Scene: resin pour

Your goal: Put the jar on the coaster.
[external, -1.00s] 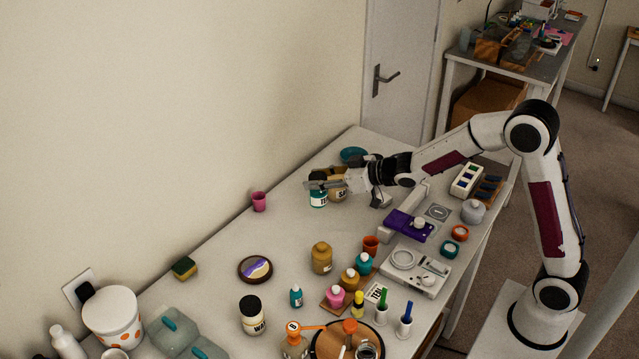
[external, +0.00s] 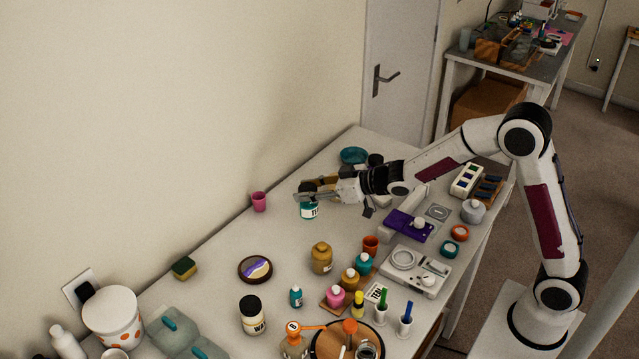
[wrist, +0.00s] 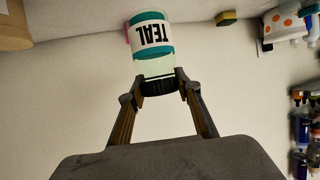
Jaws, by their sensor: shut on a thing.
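The jar (external: 310,211) is white and teal with a TEAL label and a dark lid. My gripper (external: 306,191) is shut on it from above at the lid. In the wrist view the jar (wrist: 152,45) looks upside down, its black lid between the two fingertips of my gripper (wrist: 156,87). The external view does not clearly show how high the jar is above the table. A round coaster (external: 255,269) with a dark rim and a purple, white and tan face lies flat on the table, nearer the camera and left of the jar. Nothing stands on it.
A pink cup (external: 259,202) stands left of the jar by the wall. A mustard bottle (external: 321,258) stands right of the coaster, and a black-lidded jar (external: 252,315) stands in front of it. A sponge (external: 184,268) lies to its left. The table between jar and coaster is clear.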

